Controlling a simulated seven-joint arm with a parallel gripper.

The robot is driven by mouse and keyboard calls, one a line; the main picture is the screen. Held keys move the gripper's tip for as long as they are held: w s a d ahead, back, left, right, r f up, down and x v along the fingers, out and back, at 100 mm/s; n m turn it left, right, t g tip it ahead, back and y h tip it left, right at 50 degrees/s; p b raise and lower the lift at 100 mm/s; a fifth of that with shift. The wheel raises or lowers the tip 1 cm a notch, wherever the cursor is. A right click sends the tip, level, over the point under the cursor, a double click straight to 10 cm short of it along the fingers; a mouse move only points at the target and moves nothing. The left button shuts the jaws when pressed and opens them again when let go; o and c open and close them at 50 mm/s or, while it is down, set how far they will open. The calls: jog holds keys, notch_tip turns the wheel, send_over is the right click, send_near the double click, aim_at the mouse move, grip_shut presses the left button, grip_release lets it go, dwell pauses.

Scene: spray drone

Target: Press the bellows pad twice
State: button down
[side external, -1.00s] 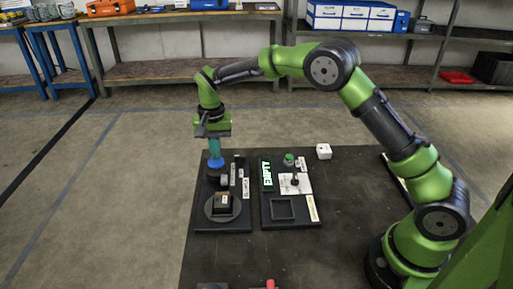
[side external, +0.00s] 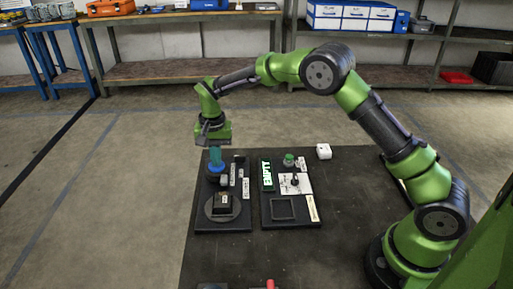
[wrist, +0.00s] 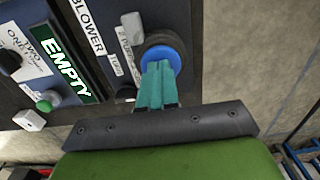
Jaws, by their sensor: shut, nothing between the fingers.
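The bellows pad is a round blue cap (side external: 217,168) on a dark base at the back of the left black panel. It also shows in the wrist view as a blue disc (wrist: 164,51) in a dark ring. My gripper (side external: 215,160) points down with its teal fingers shut and nothing between them. In the wrist view the fingertips (wrist: 157,66) overlap the blue pad and appear to touch it. They hide part of its face. The pad sits low against its base.
The left panel (side external: 222,226) also carries a round plate with a dark block. A right panel (side external: 292,224) holds a lit green EMPTY sign (side external: 267,173), a green knob (side external: 289,160) and a square frame. The table's right half is largely clear.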

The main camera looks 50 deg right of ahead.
notch_tip(320, 180, up, 14)
dwell(0.5)
dwell(0.7)
jog(key=shift+r, duration=0.85)
notch_tip(320, 180, down, 14)
jog(key=shift+f, duration=0.1)
